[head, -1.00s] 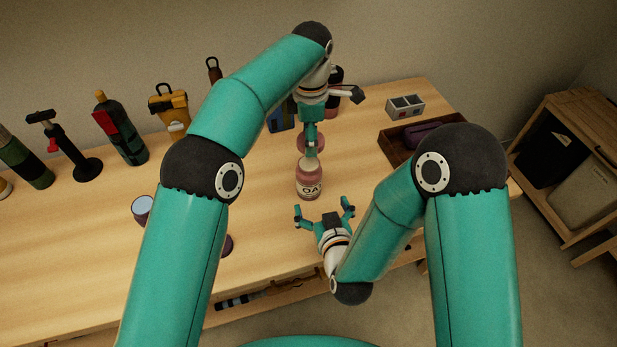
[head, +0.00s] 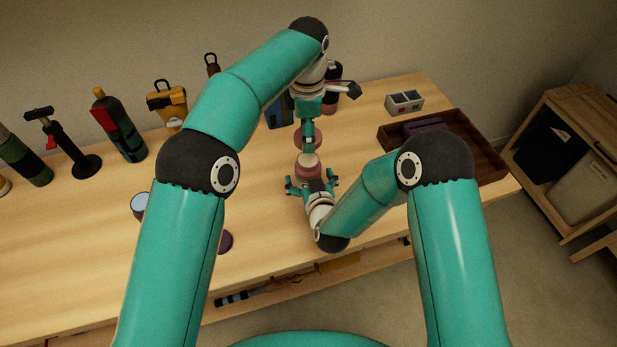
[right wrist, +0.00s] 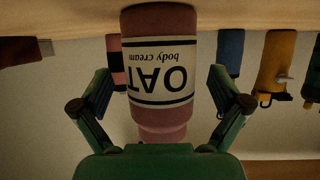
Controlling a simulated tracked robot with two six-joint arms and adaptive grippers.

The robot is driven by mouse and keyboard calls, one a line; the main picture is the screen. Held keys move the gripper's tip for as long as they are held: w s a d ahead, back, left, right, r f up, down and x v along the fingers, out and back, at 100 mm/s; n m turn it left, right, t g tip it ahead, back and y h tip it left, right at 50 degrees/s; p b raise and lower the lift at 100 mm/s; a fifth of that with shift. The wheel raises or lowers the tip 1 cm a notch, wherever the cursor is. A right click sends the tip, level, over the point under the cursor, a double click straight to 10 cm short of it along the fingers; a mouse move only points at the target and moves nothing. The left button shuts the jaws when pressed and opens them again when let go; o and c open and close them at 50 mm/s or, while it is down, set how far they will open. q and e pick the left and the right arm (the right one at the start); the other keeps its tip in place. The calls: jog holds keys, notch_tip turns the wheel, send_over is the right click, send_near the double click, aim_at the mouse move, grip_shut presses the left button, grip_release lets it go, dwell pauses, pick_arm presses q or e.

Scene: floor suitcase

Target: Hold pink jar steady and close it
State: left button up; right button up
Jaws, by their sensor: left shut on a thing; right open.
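The pink jar (head: 307,173) stands on the table, its lower front hidden by my right gripper in the head view. It fills the middle of the right wrist view (right wrist: 160,22), upside down there, with a white "OAT body cream" label. My left gripper (head: 309,146) is shut on a round pink lid (head: 301,138), above and behind the jar's pale top. My right gripper (head: 312,184) is open at the near side of the jar. In the right wrist view its fingers (right wrist: 159,78) stand on either side of the jar, with gaps showing.
A wooden tray (head: 485,160) with a dark purple thing and a grey divided box (head: 404,103) are at the right. Bottles and tools line the back left. A cup (head: 139,204) and a dark disc (head: 225,241) lie left of the jar. Table between is clear.

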aim_at(308, 159)
jog(key=shift+w+a+f, duration=0.1)
jog(key=shift+w+f, duration=0.1)
jog(key=shift+w, duration=0.25)
jog(key=c, duration=1.8)
pick_arm(q)
jog(key=shift+f, duration=2.4)
jog(key=shift+f, duration=0.1)
jog(key=shift+f, duration=0.8)
jog(key=shift+f, duration=0.55)
